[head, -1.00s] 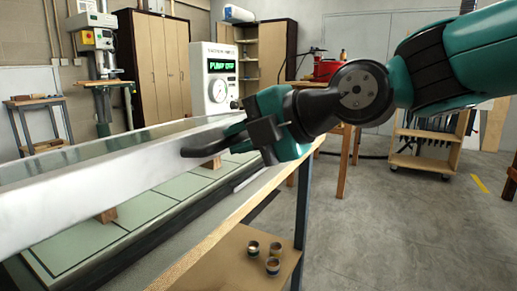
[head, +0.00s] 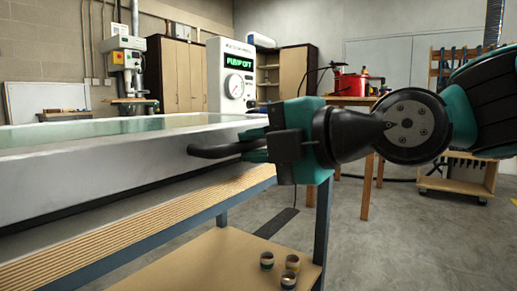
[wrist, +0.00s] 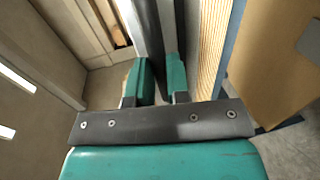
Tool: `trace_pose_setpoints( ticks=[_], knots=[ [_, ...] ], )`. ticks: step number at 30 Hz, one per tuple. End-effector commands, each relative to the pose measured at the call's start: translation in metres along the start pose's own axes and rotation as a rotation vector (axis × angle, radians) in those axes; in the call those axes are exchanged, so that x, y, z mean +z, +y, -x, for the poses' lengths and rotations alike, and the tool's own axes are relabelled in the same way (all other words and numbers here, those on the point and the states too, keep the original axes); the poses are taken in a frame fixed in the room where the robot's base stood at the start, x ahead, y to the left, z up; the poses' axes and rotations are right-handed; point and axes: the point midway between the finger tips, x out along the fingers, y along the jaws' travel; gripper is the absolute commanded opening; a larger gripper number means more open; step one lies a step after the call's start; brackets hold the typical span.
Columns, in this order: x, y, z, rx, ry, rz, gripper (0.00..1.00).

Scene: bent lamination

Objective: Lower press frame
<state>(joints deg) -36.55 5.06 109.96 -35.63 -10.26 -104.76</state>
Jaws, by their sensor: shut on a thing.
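The press frame (head: 120,158) is a long, pale metal frame with a clear sheet (head: 110,128) across its top, at the left of the head view. It lies low and about level over the bench, with a dark strip along its lower edge. A dark curved handle (head: 208,152) sticks out from its side. My gripper (head: 252,146) is shut on this handle at the frame's right end. In the wrist view, the fingers (wrist: 158,82) stand on both sides of a dark bar. The press bed under the frame is hidden in the head view.
The bench edge (head: 140,212) runs below the frame, with a lower shelf (head: 215,262) holding several small ring-like pots (head: 290,262). A pump box (head: 232,75) reading "PUMP OFF" stands behind. Open floor (head: 400,235) lies to the right.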

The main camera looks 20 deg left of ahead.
Motion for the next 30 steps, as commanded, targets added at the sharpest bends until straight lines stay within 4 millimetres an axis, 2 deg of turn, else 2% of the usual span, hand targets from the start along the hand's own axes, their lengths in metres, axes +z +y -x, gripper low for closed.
trace_pose_setpoints(
  ticks=[1,8,9,12,26,30],
  knots=[
    [0.0027,-0.0093,-0.0010,-0.022,-0.006,-0.004,0.00],
    [0.0039,-0.0125,-0.0008,-0.030,-0.008,-0.006,0.00],
    [0.0041,-0.0127,-0.0008,-0.030,-0.009,-0.006,0.24],
    [0.0040,-0.0123,-0.0009,-0.028,-0.008,-0.007,0.42],
    [0.0013,-0.0068,-0.0009,-0.016,-0.003,-0.004,0.42],
    [0.0017,-0.0056,0.0044,-0.015,-0.003,-0.004,0.42]
  ],
)
